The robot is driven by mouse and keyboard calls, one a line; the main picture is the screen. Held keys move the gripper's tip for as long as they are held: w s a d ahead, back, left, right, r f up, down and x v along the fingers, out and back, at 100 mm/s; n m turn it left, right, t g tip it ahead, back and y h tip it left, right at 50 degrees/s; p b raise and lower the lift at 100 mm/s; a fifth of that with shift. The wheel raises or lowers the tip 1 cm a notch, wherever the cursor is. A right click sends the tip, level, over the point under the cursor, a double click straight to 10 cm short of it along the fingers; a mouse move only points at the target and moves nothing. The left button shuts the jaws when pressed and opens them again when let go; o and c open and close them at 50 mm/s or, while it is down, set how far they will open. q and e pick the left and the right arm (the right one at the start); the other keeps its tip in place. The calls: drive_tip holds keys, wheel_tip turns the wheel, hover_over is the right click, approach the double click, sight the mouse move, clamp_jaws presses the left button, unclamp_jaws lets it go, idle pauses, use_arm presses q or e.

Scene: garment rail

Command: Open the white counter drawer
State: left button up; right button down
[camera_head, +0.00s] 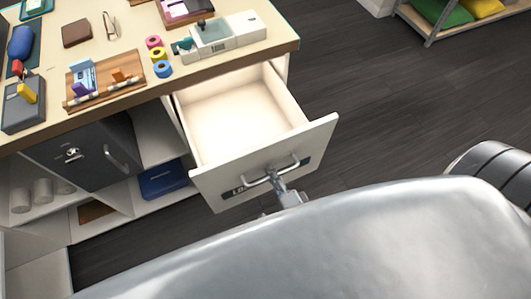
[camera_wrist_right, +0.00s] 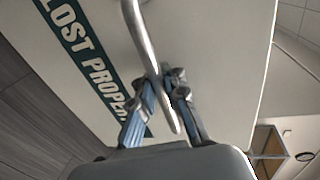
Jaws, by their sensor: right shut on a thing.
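The white counter drawer (camera_head: 240,120) is pulled well out of the counter, and its inside looks empty. Its front panel carries a dark label, which reads "LOST PROPER..." in the right wrist view (camera_wrist_right: 85,55), and a metal bar handle (camera_head: 262,178). My right gripper (camera_head: 277,181) is at the front of the drawer, shut on the handle. In the right wrist view its two fingers (camera_wrist_right: 162,92) close around the handle bar (camera_wrist_right: 140,35). My left gripper is not in view.
Below are a dark safe (camera_head: 90,153) and open shelves with a blue box (camera_head: 163,180). Dark floor is clear to the right; a shelf (camera_head: 432,38) stands beyond.

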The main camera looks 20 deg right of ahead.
drive_tip(key=shift+f+v, duration=0.2)
drive_tip(key=shift+v, duration=1.05)
drive_tip(key=shift+f+v, duration=0.2)
drive_tip(key=shift+v, duration=1)
drive_tip(key=c, duration=1.4)
unclamp_jaws()
drive_tip(key=shift+s, duration=0.15)
drive_tip(key=shift+c, duration=0.2)
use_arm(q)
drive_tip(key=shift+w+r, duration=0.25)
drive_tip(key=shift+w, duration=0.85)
use_arm(e)
drive_tip(key=shift+o, duration=0.3)
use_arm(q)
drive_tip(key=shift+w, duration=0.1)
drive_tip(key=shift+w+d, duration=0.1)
use_arm(e)
drive_tip(key=v, duration=1.2)
drive_tip(key=shift+f, duration=0.15)
